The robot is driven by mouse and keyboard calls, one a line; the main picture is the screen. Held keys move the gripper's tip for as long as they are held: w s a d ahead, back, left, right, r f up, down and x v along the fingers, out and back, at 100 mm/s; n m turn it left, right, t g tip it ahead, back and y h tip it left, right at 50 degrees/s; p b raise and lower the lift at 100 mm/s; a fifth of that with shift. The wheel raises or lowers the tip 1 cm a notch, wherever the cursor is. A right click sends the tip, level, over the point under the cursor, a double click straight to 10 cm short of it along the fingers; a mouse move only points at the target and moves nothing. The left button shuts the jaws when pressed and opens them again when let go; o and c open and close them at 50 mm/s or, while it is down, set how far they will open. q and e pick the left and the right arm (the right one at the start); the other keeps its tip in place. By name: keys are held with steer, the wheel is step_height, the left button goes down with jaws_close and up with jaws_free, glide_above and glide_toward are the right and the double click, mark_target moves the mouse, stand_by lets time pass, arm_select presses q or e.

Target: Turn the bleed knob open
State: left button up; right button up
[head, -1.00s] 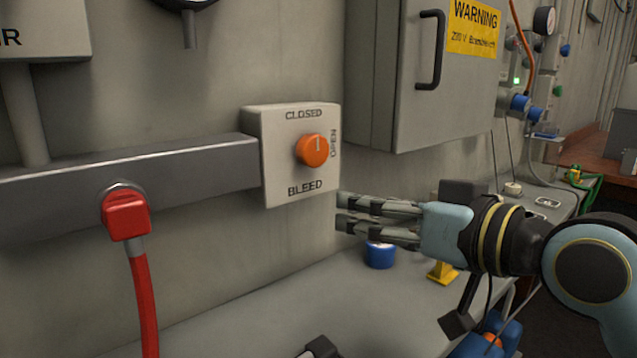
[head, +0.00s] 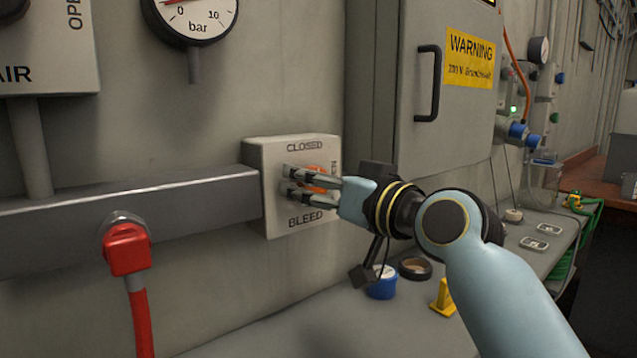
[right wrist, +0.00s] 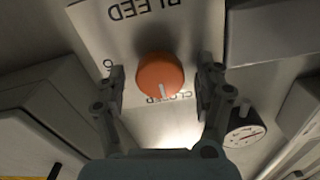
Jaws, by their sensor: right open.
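The orange bleed knob (head: 318,170) sits on a pale box (head: 262,190) marked CLOSED at the top, OPEN at the right and BLEED below. In the right wrist view the knob (right wrist: 160,74) shows whole, and its white line points toward the word CLOSED. My right gripper (head: 287,181) is in front of the box and partly hides the knob and the word OPEN. In the right wrist view the right gripper (right wrist: 162,84) is open, one finger on each side of the knob, with gaps visible. My left gripper is not in view.
A grey pipe (head: 130,215) runs left from the box, with a red hose fitting (head: 126,250) on it. A pressure gauge (head: 190,18) hangs above. A grey cabinet (head: 420,130) with a handle stands right.

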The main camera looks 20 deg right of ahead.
steer(key=shift+c, duration=0.2)
steer(key=c, duration=1.1)
steer(key=shift+f+m+p, duration=0.1)
steer(key=shift+m+p, duration=6)
steer(key=shift+m, duration=2.9)
